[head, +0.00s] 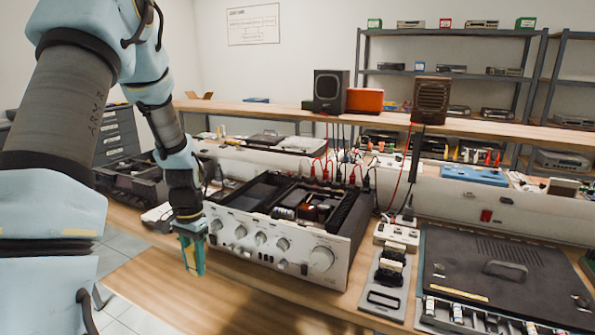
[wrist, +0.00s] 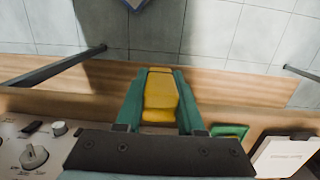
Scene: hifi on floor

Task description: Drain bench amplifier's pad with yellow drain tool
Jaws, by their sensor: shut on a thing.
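My gripper (head: 191,255) is shut on the yellow drain tool (wrist: 160,95), which lies between its two green fingers in the wrist view. A little of the yellow tool (head: 188,259) also shows between the fingers in the head view. The gripper points down in front of the left end of the bench amplifier (head: 275,249), above the bench's front edge. The amplifier has a silver knobbed front and an open top showing inner parts. Its panel (wrist: 30,152) shows at lower left in the wrist view. I cannot make out the pad.
A tool holder (head: 387,280) and a black-lidded case (head: 500,262) stand right of the amplifier. Red and black leads rise behind it. A dark open chassis (head: 130,180) stands at left. The wooden bench front (head: 220,300) is clear.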

